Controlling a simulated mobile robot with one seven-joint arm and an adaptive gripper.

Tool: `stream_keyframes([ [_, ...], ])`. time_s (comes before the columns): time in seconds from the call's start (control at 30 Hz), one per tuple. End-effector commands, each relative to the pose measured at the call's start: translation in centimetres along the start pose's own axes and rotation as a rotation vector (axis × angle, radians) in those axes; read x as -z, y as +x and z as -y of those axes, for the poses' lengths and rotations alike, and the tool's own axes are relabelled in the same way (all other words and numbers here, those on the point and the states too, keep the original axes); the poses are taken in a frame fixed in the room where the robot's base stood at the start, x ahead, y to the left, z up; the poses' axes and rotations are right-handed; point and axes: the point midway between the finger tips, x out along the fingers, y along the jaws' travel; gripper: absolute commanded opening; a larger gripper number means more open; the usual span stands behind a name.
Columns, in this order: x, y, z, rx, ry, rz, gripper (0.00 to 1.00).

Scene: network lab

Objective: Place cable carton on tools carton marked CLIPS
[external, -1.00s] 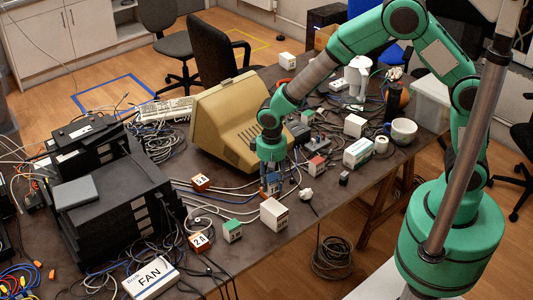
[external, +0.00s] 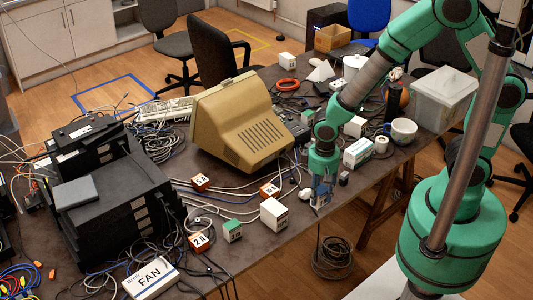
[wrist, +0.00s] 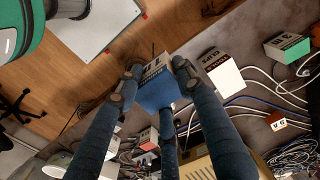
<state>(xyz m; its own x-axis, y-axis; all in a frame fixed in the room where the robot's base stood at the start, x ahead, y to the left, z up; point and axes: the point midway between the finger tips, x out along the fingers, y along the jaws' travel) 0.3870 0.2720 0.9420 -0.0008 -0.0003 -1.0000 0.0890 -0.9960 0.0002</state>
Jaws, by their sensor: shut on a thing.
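My gripper (external: 321,200) is over the front edge of the table in the external view. In the wrist view my gripper (wrist: 155,84) has its dark fingers closed around a small carton (wrist: 158,92) with a blue face and a white printed side. Fingers partly cover that carton and its label is not fully readable. In the external view what looks like this white carton (external: 273,214) stands on the table, left of my gripper.
A green-and-white carton (external: 232,230) and an orange block (external: 269,190) stand near the white carton, with cables around them. A beige monitor (external: 240,125) stands behind. A white-green carton (external: 358,152) and a mug (external: 403,131) are to the right.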

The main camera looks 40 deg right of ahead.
Motion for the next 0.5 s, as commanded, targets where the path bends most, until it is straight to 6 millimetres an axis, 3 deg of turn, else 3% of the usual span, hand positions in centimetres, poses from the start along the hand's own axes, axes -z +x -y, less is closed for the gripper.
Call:
stream_keyframes([
  [0.5,0.75,0.06,0.45,0.001,0.000,-0.002,0.07],
])
